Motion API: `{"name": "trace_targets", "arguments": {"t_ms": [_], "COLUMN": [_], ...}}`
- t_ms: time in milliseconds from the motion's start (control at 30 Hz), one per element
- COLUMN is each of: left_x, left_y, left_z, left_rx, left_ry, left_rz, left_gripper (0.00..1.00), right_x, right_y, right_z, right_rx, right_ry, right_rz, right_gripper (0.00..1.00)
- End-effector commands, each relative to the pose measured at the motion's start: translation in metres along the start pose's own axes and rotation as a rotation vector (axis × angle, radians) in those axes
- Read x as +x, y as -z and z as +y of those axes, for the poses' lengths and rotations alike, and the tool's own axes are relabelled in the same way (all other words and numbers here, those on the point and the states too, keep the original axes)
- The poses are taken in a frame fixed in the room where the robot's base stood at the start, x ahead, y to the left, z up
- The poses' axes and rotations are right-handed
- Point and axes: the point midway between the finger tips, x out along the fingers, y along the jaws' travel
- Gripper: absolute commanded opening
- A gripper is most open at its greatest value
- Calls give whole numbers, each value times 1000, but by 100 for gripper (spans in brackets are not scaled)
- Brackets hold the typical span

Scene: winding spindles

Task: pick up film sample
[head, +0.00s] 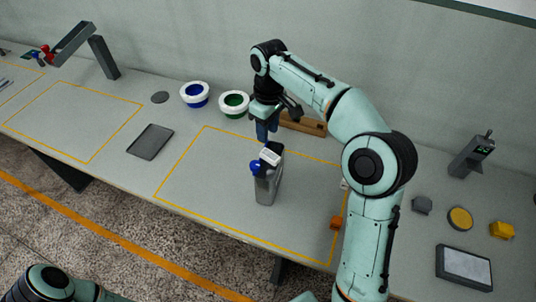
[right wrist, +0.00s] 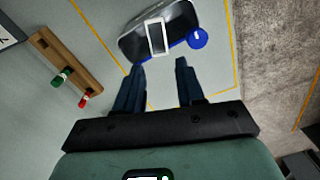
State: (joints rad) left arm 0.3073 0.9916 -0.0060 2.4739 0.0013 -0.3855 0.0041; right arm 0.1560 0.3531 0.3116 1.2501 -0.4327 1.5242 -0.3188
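A small white-framed piece, which looks like the film sample (head: 270,157), is at the top of an upright grey device (head: 267,188) with a blue knob (head: 256,168). In the right wrist view the white frame (right wrist: 156,36) lies ahead of the fingertips, with the grey device (right wrist: 130,46) around and below it and the blue knob (right wrist: 197,38) to its right. My right gripper (head: 265,136) is just behind and above the device. In the right wrist view its two dark fingers (right wrist: 159,64) are apart with nothing between them. My left gripper is out of view.
A wooden rack (right wrist: 65,60) with a green and a red peg stands beside my right gripper. The yellow-outlined area around the device is mostly clear.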

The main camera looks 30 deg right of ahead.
Motion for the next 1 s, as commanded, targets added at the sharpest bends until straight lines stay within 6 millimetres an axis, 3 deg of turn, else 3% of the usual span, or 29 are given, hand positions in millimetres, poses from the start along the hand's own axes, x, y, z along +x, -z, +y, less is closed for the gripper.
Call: {"name": "trace_targets", "arguments": {"t_ms": [33, 100, 367, 700, 1000], "left_x": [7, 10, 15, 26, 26], "left_y": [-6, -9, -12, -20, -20], "left_z": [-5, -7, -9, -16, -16], "left_rx": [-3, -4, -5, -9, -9], "left_ry": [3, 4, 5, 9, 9], "left_rz": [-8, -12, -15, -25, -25], "left_gripper": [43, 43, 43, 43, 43], "right_x": [16, 28, 46, 91, 94], "right_y": [-3, -2, -2, -9, -8], "right_z": [0, 0, 0, 2, 2], "right_rx": [1, 1, 1, 1, 1], "right_ry": [3, 3, 1, 1, 0], "right_rz": [-7, -7, -1, -2, 1], "right_gripper": [38, 38, 38, 38, 38]}}
